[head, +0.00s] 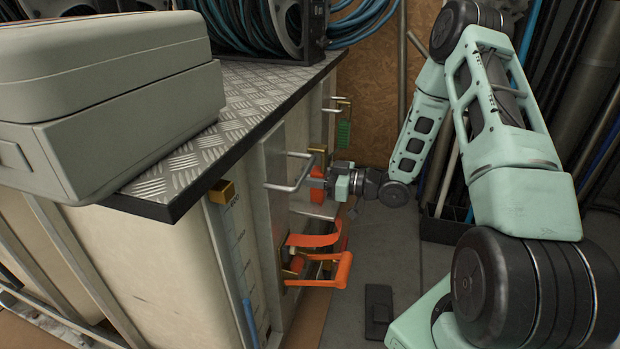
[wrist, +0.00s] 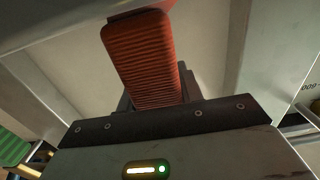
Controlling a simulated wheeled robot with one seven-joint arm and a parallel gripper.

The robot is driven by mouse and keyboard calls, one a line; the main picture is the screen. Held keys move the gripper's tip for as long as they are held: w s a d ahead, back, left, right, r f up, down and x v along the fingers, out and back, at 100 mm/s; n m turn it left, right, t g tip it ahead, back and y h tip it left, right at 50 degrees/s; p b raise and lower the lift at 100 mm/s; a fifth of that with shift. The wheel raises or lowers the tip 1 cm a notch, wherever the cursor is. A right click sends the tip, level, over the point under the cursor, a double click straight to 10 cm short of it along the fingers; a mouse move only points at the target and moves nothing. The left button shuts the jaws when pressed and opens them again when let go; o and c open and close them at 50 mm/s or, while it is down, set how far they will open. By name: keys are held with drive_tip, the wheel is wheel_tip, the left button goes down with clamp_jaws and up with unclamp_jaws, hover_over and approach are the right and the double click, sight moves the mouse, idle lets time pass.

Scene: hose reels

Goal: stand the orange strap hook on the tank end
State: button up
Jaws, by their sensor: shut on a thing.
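The orange strap hook (head: 317,173) is a ribbed orange piece at the upright end frame of the pale tank (head: 165,265). In the wrist view its ribbed face (wrist: 145,60) fills the upper middle, rising from between my dark jaws. My gripper (head: 323,182) reaches in from the right and is shut on the strap hook. A brass-coloured piece (head: 318,149) shows just above the orange strap. My gripper covers part of it, so I cannot tell whether the hook rests on the frame.
A grey bent handle (head: 290,178) sticks out just left of my gripper. Below is an orange ratchet-like handle (head: 320,270). A green ribbed strap (head: 343,133) hangs farther back. A treadplate top (head: 215,140) overhangs the tank.

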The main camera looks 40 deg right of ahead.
drive_tip(key=shift+f, duration=0.1)
drive_tip(key=shift+f, duration=0.1)
drive_tip(key=o, duration=1.1)
drive_tip(key=shift+o, duration=0.2)
drive_tip(key=shift+r, duration=0.2)
drive_tip(key=shift+s+d+r, duration=0.1)
drive_tip(key=shift+s+d, duration=0.15)
drive_tip(key=p+v, duration=0.4)
drive_tip(key=v, duration=0.7)
drive_tip(key=shift+s+p, duration=0.2)
drive_tip(key=shift+p, duration=0.15)
